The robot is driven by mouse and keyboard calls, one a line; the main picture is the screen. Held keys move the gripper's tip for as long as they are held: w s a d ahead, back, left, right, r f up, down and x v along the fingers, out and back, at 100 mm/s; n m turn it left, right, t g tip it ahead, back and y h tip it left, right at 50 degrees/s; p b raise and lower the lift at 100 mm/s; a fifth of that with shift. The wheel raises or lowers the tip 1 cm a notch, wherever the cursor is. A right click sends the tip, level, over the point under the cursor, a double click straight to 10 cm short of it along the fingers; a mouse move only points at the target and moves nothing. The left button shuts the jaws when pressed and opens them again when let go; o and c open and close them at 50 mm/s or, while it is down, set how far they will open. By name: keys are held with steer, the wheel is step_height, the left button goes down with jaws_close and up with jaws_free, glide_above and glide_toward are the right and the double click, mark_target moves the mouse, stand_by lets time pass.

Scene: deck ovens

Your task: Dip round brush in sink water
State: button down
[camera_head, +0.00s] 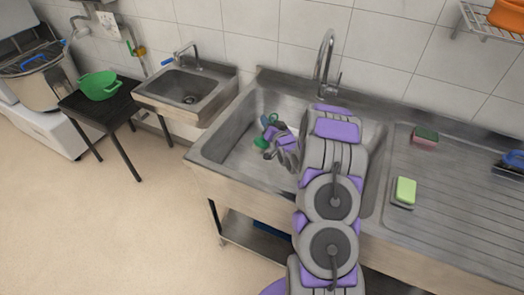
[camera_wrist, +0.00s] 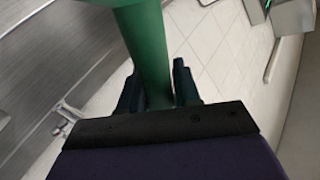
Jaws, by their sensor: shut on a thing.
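My gripper (camera_head: 270,136) is over or inside the large steel sink (camera_head: 222,142), left of my arm. In the wrist view my gripper (camera_wrist: 157,88) is shut on a green handle, which I take to be the round brush (camera_wrist: 147,45). The handle runs up between the two dark fingers and out of the top of the picture. In the head view only small green parts of the brush (camera_head: 261,143) show by the gripper. The bristles cannot be made out. My arm covers part of the basin, and I cannot tell the water level or whether the brush touches water.
A tall tap (camera_head: 325,66) stands behind the sink. The ribbed drainboard (camera_head: 450,215) on the right holds a green sponge (camera_head: 404,190) and a red-and-green sponge (camera_head: 425,136). A small hand sink (camera_head: 188,87) and a black table (camera_head: 92,108) with a green bowl (camera_head: 99,85) are left.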

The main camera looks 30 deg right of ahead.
step_height(320, 180, up, 12)
steer(key=p, duration=0.4)
steer(key=shift+f, duration=0.15)
stand_by(0.7)
stand_by(2.0)
step_height(320, 180, up, 4)
steer(key=shift+r+p, duration=0.1)
steer(key=shift+p, duration=0.8)
